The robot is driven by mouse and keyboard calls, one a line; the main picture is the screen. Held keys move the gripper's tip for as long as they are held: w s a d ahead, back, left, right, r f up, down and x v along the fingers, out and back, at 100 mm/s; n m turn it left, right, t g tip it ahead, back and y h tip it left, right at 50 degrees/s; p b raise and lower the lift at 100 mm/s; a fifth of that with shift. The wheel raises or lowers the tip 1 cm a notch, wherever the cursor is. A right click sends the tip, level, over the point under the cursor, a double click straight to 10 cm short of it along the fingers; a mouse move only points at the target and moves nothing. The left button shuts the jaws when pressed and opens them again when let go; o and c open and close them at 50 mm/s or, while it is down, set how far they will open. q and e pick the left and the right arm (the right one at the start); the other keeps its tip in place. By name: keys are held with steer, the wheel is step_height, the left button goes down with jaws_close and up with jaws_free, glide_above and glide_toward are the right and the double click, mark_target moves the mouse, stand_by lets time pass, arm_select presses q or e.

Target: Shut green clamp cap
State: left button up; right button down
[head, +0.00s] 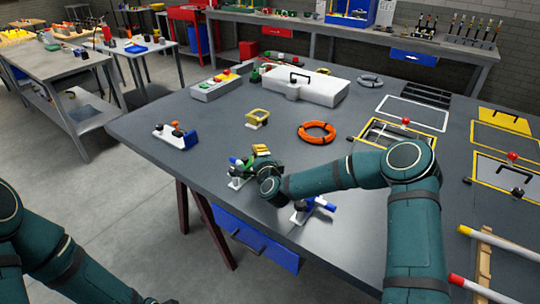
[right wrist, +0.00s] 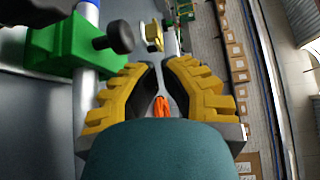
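The green clamp (head: 238,167) stands near the front left edge of the big table on a light base. In the right wrist view its green body (right wrist: 68,45), with a black knob (right wrist: 118,37) and a silver tube, is left of my fingers. I cannot tell for sure how far its cap stands open. My right gripper (right wrist: 160,62) has yellow ribbed fingers with a narrow gap between them and holds nothing that I can see. In the head view it (head: 262,149) is right beside the clamp, partly hidden by its own wrist. My left gripper is out of view.
A blue clamp (head: 312,207) stands under my right forearm. An orange ring (head: 317,132), a yellow-topped fixture (head: 257,117), and a blue and white fixture (head: 175,136) are farther back. The grey tabletop (head: 215,127) between them is clear.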

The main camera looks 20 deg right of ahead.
steer(key=shift+s+a+f+b, duration=0.15)
steer(key=shift+a+f+b, duration=0.1)
steer(key=shift+b, duration=0.4)
steer(key=shift+s+a+n+t+b, duration=0.15)
steer(key=shift+n+t+b, duration=0.25)
steer(key=shift+n+b, duration=0.2)
